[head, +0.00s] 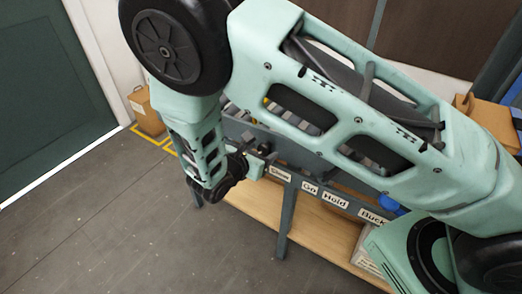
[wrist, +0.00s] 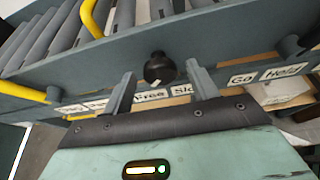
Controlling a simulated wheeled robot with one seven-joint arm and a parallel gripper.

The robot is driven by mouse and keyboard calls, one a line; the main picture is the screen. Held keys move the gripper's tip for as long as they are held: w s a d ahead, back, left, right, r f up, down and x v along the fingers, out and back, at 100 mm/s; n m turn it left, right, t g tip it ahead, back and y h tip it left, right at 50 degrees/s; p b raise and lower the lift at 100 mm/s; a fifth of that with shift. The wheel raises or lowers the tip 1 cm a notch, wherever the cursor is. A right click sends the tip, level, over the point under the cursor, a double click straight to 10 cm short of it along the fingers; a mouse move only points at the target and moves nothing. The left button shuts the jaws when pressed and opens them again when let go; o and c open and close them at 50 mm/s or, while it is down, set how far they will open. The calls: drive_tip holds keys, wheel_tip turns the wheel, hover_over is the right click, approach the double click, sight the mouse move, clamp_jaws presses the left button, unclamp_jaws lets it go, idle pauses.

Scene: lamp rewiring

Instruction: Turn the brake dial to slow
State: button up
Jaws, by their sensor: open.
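The brake dial (wrist: 160,68) is a round black knob on the grey side rail of the conveyor. A small pale mark shows on its lower edge, towards the Free label (wrist: 150,95). The Slow label (wrist: 183,90) is to the right of Free, and in the head view a Slow label (head: 279,173) shows just right of my gripper (head: 262,160). In the wrist view my gripper (wrist: 160,74) is open, one finger on each side of the dial. I see gaps between fingers and knob. In the head view my arm hides the dial.
More labels, Go (wrist: 242,78) and Hold (wrist: 284,71), run along the rail to the right. Yellow bars (wrist: 91,18) rise by the grey rollers (wrist: 60,35). A wooden shelf (head: 255,208) lies below the rail. The grey floor (head: 100,215) at left is clear.

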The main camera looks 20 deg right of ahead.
drive_tip(key=shift+w+d+f, duration=0.1)
drive_tip(key=shift+w+d, duration=0.1)
drive_tip(key=shift+d, duration=0.05)
drive_tip(key=c, duration=1)
